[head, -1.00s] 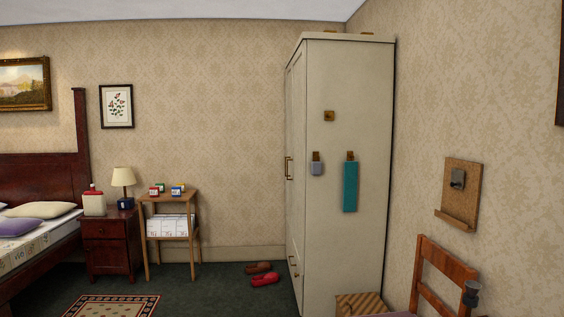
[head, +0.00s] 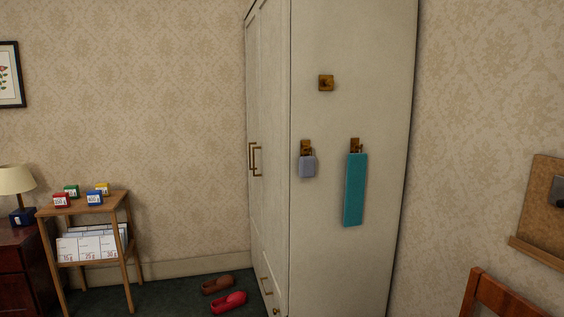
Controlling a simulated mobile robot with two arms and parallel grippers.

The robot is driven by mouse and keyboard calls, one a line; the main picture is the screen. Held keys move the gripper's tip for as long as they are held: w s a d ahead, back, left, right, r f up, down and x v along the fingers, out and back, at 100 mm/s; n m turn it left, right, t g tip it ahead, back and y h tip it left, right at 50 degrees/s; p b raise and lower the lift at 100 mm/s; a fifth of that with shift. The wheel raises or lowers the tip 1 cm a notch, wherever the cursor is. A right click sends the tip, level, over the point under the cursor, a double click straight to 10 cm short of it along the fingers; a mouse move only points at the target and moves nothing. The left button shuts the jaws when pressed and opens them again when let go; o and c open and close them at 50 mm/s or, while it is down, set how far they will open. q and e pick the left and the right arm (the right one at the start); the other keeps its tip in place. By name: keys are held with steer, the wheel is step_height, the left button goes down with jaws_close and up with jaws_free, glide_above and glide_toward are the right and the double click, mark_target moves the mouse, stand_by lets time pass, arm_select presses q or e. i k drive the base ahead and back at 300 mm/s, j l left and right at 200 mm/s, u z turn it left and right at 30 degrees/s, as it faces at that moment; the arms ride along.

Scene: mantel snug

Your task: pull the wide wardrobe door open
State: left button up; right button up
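The tall cream wardrobe (head: 345,250) stands against the wall right of centre, with its plain side panel towards me. Its front faces left and shows at a steep slant. The wardrobe doors (head: 268,130) look shut, with two brass bar handles (head: 254,159) side by side at mid height. Which door is the wide one is hard to tell at this angle. A drawer with a brass handle (head: 266,286) sits low on the front. Neither of my grippers is in view.
Red and brown slippers (head: 228,301) lie on the floor before the wardrobe front. A wooden chair (head: 498,297) is at lower right. A teal strip (head: 355,190) and a grey tag (head: 307,167) hang on the side panel.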

mark_target(273, 25)
steer(key=i+j, duration=0.15)
steer(key=i, duration=0.2)
steer(key=i+j+u, duration=0.1)
steer(key=i, duration=0.25)
steer(key=i+j, duration=0.15)
steer(key=i, duration=0.3)
steer(key=i+j, duration=0.2)
steer(key=i, duration=0.25)
steer(key=i+j+z, duration=0.1)
steer(key=i, duration=0.35)
steer(key=i+j, duration=0.25)
steer(key=i, duration=0.2)
